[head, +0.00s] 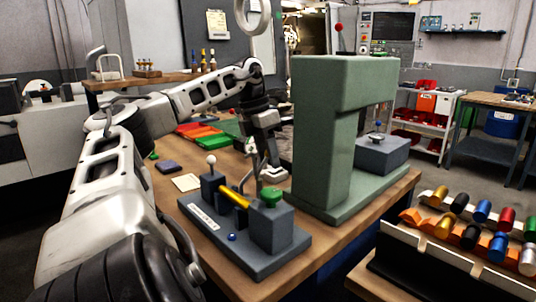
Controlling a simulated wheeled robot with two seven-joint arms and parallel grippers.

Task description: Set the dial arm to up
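A dark grey fixture (225,240) stands on the wooden bench, with a yellow bar (235,197) lying between its two blocks. A green knob (270,196) tops the right block. A white ball on a short stem (211,160) rises above the left block. A thin grey rod (257,183) shows beside the yellow bar, close to my gripper. I cannot tell for certain which part is the dial arm. My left gripper (271,175) points down just behind the fixture's right block. Its fingertips are small and partly hidden, so their opening is unclear. My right gripper is not in view.
A tall green press (322,140) stands close right of my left gripper. A grey block (380,155) sits on its base. A rack of coloured cylinders (450,255) is at the front right.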

